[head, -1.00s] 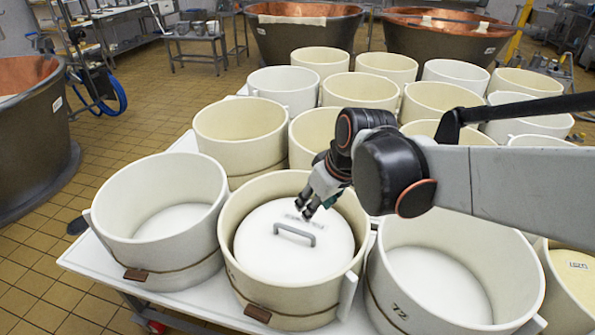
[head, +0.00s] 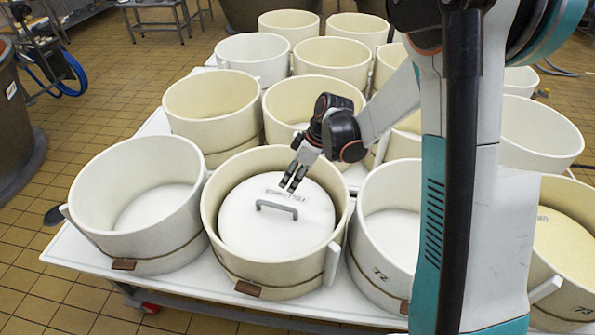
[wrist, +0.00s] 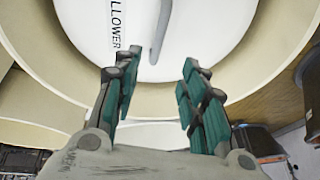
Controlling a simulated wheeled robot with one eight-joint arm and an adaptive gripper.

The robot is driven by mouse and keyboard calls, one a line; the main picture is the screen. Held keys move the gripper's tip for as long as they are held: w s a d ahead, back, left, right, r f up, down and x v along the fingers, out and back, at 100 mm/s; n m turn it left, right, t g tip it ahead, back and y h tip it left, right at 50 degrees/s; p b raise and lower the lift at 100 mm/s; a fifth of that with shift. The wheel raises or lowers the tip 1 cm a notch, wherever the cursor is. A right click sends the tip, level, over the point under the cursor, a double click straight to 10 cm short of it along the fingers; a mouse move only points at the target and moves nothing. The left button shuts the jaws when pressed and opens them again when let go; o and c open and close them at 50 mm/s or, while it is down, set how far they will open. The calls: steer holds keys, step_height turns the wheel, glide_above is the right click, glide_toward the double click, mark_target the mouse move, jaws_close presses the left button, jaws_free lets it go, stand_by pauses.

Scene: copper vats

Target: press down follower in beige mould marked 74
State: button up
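The follower (head: 268,228) is a white round lid with a grey bar handle (head: 277,208) and a printed label. It sits inside a beige mould (head: 222,240) with a brown tag, at the front of the table; I cannot read a 74 on it. In the wrist view the follower (wrist: 85,22) fills the top, with "LLOWER" legible. My gripper (head: 288,186) is over the back part of the follower, behind the handle, and seems apart from it. In the wrist view my gripper (wrist: 156,68) has its two fingers spread, with nothing between them.
A white mould (head: 84,205) stands close at the left. A mould marked 72 (head: 372,272) stands close at the right, partly behind my arm. Several more moulds fill the white table (head: 75,252) behind. Tiled floor (head: 30,290) is clear at the front left.

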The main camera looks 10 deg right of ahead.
mark_target(276, 206)
steer(key=shift+n, duration=0.3)
steer(key=b+x, duration=0.4)
steer(key=x, duration=1.1)
steer(key=shift+d+b, duration=0.2)
steer(key=shift+b, duration=0.15)
jaws_close()
steer(key=shift+s+f+b, duration=0.15)
steer(key=shift+f+b, duration=0.15)
steer(key=shift+b, duration=0.1)
stand_by(0.9)
steer(key=shift+r, duration=0.15)
stand_by(0.3)
steer(key=shift+c, duration=0.3)
jaws_free()
